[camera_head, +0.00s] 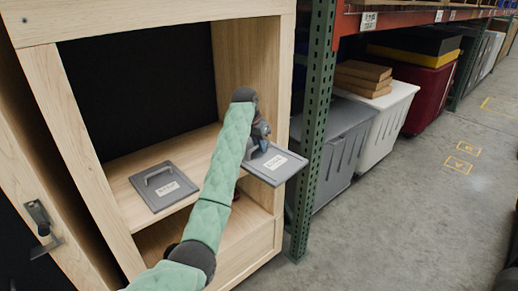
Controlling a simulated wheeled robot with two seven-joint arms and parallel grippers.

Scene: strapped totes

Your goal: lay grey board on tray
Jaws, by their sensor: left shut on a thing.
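My left gripper (258,146) is shut on a grey board (281,169), a flat square plate with a white label. It holds the board out at the right side of the wooden cabinet, beside the green rack post. The arm hides part of the cabinet, and the gripper hides the board's far left part. A second flat grey square (150,197) with a raised handle and a white label lies on the cabinet shelf, left of the arm. I cannot make out a separate tray. My right gripper is out of view.
The cabinet shelf (128,168) has bare wood around the grey square. The green rack post (315,130) stands close to the held board. Grey (341,150), white (392,118) and red (428,97) totes stand behind it. An open door with a latch (42,228) is at left.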

